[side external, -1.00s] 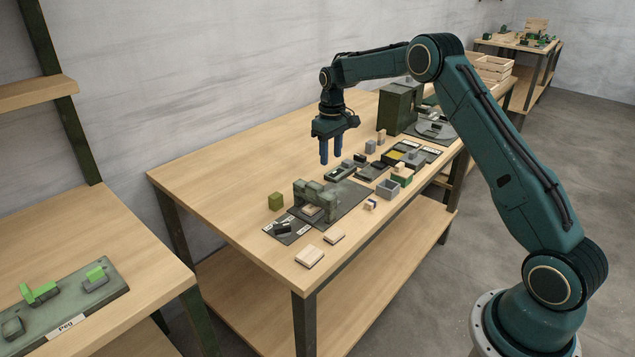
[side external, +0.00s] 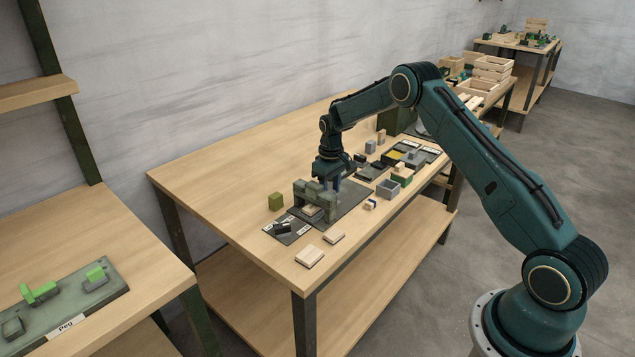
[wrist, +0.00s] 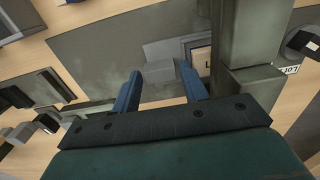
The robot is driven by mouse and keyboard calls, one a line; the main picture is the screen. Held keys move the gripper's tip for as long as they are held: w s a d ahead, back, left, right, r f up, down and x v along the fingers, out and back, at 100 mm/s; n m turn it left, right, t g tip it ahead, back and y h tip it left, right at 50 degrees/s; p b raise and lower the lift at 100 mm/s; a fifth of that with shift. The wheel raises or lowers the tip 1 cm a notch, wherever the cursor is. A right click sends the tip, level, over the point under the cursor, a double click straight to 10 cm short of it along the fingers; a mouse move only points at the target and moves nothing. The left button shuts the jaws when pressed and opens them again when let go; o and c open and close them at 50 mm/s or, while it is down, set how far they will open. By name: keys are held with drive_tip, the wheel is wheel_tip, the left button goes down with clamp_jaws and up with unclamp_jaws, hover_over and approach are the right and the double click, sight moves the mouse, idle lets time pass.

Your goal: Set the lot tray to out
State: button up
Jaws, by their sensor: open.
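The lot tray is a grey tray (wrist: 174,50) holding a pale wooden piece with a dark letter, partly under the grey-green arch fixture (side external: 316,196). In the side view the wooden piece (side external: 312,210) shows under the arch. A grey block (wrist: 158,71) stands at the tray's near end in the wrist view. My gripper (side external: 331,183) is open and low, just behind the arch. In the wrist view its two blue fingertips (wrist: 159,70) lie either side of the grey block. I cannot tell whether they touch it. The arch hides part of the tray.
The fixture stands on a dark base plate (side external: 350,198). A dark labelled plate (side external: 287,230) lies in front. The table's left is clear.

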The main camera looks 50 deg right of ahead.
drive_tip(key=shift+f, duration=0.1)
drive_tip(key=shift+c, duration=0.2)
clamp_jaws()
drive_tip(key=d, duration=1.1)
drive_tip(key=shift+d, duration=0.3)
drive_tip(key=shift+o, duration=0.2)
unclamp_jaws()
drive_tip(key=shift+d, duration=0.1)
